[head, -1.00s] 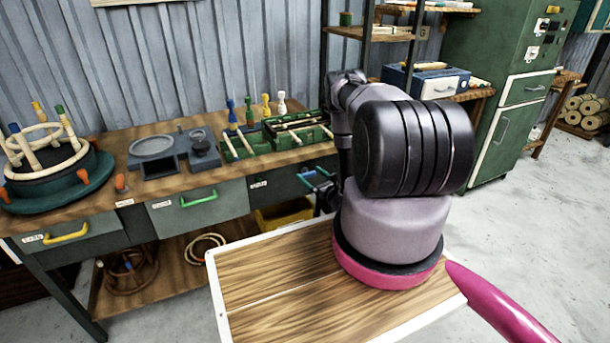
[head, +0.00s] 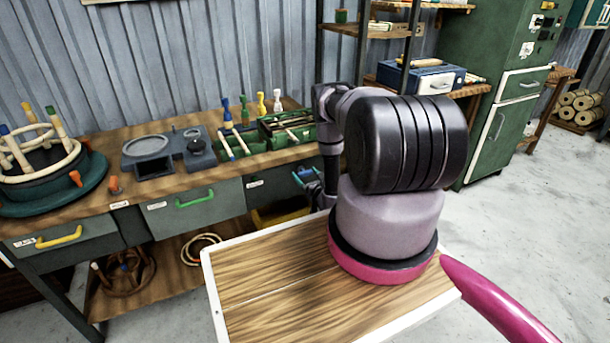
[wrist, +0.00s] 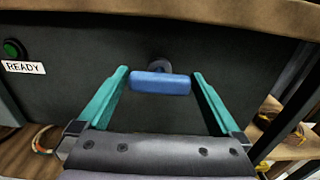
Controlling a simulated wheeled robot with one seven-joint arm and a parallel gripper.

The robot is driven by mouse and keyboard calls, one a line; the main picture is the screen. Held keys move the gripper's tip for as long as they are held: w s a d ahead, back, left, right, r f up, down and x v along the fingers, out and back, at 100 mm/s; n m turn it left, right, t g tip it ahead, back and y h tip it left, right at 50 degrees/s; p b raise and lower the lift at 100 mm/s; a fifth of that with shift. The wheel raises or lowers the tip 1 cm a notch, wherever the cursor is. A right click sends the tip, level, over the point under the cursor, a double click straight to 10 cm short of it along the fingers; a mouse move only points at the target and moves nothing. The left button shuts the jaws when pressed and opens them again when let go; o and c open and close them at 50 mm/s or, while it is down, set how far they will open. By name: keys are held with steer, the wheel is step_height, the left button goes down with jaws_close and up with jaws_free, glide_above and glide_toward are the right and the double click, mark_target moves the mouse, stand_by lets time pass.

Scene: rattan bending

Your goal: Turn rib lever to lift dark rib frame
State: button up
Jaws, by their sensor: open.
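A blue bar-shaped lever handle (wrist: 160,84), which looks like the rib lever, sits level on a round dark mount on the dark bench-front panel (wrist: 225,50). My gripper (wrist: 160,72) is open, with one teal finger on each side of the handle and a small gap at both ends. In the head view my gripper (head: 305,177) is small and partly hidden by my arm, at the right end of the bench front. A round fixture (head: 42,170) with a dark drum, pegs and cane rings stands at the bench's left end. I cannot tell which part is the dark rib frame.
A green button (wrist: 12,48) and a READY label (wrist: 24,67) are left of the handle. The wooden bench edge (wrist: 160,14) runs just above. A green rack (head: 290,128) and a grey tray unit (head: 165,152) stand on the bench. Open floor lies at right.

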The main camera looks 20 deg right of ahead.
steer(key=shift+w, duration=0.2)
steer(key=c, duration=1.1)
